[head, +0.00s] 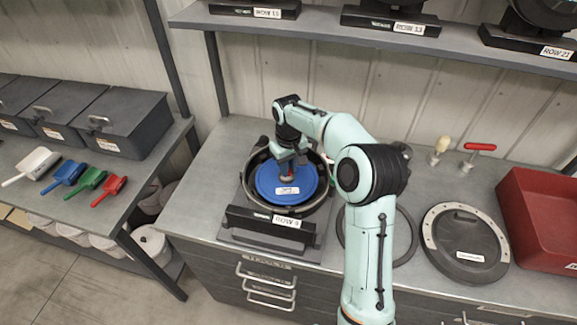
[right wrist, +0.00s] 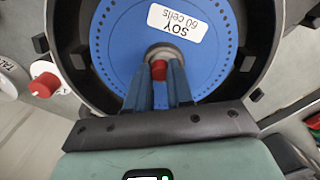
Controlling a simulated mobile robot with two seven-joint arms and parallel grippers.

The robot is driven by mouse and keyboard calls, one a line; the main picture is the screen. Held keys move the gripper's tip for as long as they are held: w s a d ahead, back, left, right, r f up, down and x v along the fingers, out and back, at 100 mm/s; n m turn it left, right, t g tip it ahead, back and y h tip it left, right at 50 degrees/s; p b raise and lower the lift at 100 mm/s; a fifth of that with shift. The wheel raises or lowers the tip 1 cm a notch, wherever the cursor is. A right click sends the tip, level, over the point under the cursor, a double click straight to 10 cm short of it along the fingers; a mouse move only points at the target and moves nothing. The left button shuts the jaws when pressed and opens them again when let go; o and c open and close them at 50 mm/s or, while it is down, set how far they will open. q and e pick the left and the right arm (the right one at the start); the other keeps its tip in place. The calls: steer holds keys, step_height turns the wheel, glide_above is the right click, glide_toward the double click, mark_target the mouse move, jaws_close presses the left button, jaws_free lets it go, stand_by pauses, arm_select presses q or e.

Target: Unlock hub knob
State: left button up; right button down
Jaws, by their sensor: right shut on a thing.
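The hub knob (right wrist: 159,69) is small and red, at the centre of a blue seed disc (right wrist: 120,55) labelled "SOY 60 cells". The disc lies inside the round black housing of the seed meter (head: 246,186), which stands on the bench with a row label on its front. My right gripper (right wrist: 160,80) reaches down over the disc, and its fingers are shut on the knob. In the head view the right gripper (head: 287,160) partly covers the knob. My left gripper is not in view.
A black ring (head: 405,250) and a round lid (head: 466,243) lie right of the meter, with a red bin (head: 540,215) beyond. A red-handled tool (head: 480,148) stands at the back. Coloured scoops (head: 88,181) lie on the left bench. A shelf (head: 330,28) runs above.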

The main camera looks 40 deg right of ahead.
steer(key=n, duration=0.4)
stand_by(0.5)
steer(key=c, duration=1)
jaws_free()
step_height(320, 180, up, 14)
steer(key=shift+f, duration=0.25)
steer(key=shift+f, duration=0.1)
